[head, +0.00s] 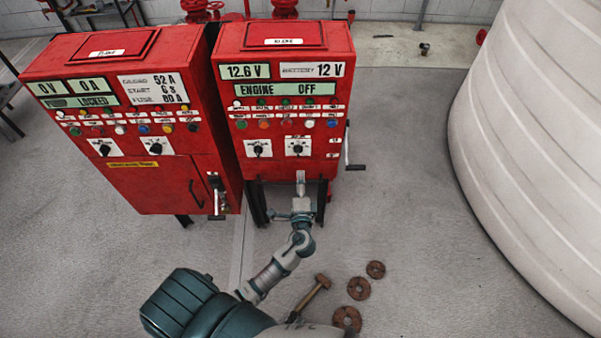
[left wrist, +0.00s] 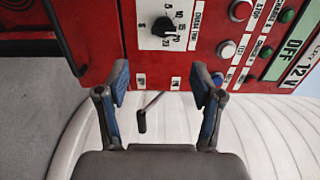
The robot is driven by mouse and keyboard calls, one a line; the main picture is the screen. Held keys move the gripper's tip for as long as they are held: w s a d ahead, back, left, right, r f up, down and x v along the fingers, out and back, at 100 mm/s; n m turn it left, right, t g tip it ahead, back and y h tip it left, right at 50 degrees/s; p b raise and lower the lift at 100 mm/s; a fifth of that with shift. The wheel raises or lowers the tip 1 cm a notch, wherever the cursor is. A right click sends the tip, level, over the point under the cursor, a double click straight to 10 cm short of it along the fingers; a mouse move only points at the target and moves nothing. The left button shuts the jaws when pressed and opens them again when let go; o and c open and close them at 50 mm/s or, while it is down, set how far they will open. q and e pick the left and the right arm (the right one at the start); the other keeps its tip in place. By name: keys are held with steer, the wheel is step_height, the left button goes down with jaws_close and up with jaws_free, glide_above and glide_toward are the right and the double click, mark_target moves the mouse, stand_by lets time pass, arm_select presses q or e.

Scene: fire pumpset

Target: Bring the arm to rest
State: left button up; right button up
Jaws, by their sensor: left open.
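My left arm (head: 270,275) reaches up from the bottom of the head view. Its left gripper (head: 300,184) is in front of the lower edge of the right red control panel (head: 247,172). In the left wrist view the left gripper (left wrist: 161,84) is open. Its two blue-padded fingers stand well apart with nothing between them. The panel face with a black rotary knob (left wrist: 163,27) is beyond the fingertips. Whether the gripper touches the panel is not clear. My right gripper is not in view.
A second red panel (head: 128,190) stands at the left. A black crank handle (head: 355,167) sticks out on the right panel's side. A large white tank (head: 540,130) fills the right. A hammer (head: 312,295) and rusty discs (head: 358,288) lie on the floor. Grey floor is clear between panel and tank.

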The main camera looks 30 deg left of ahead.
arm_select(q)
steer(key=shift+f, duration=0.1)
stand_by(0.5)
steer(key=s+d+f+g+h, duration=0.15)
steer(key=s+f, duration=0.25)
steer(key=f, duration=0.8)
steer(key=s+d+f+n+g+h, duration=0.1)
steer(key=s+f+g+h, duration=0.2)
steer(key=f, duration=0.8)
steer(key=s+d+f+g+h, duration=0.1)
steer(key=s+f+g+h, duration=0.2)
steer(key=f, duration=0.9)
steer(key=s+f+n+g, duration=0.2)
steer(key=s+f, duration=0.4)
steer(key=s, duration=0.6)
steer(key=s+d+f+n+g+h, duration=0.1)
steer(key=s+f+n+g, duration=0.1)
steer(key=s+f, duration=0.5)
steer(key=s+f+n+g+h, duration=0.1)
steer(key=s+f+n, duration=0.3)
steer(key=s, duration=1.3)
step_height(320, 180, down, 3)
steer(key=shift+d+f+g, duration=0.1)
steer(key=shift+d+g, duration=0.3)
steer(key=shift+g, duration=0.45)
